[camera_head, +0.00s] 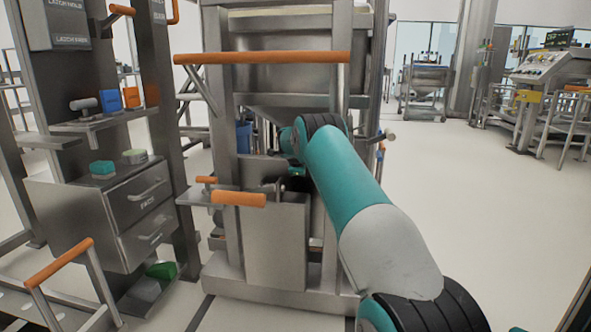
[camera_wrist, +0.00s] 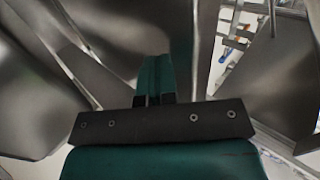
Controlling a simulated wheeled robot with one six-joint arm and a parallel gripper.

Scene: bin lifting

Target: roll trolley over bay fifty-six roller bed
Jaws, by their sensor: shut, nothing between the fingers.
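A tall steel frame with a long orange handle bar (camera_head: 262,58) stands right in front of me and may be the trolley (camera_head: 275,240); I see no wheels on it. A large steel hopper or bin (camera_head: 285,75) shows behind the bar. I cannot make out a roller bed or a bay fifty-six label. My arm reaches forward to the frame's right side, and my gripper is mostly hidden there in the head view. In the wrist view my gripper (camera_wrist: 154,75) is shut and empty, with bare steel panels (camera_wrist: 100,30) close around it.
A steel drawer cabinet (camera_head: 140,205) stands at left, with small coloured items on the shelves above. An orange-handled rail (camera_head: 58,262) is at lower left. A control console (camera_head: 545,65) stands at the far right. The pale floor (camera_head: 470,210) at right is clear.

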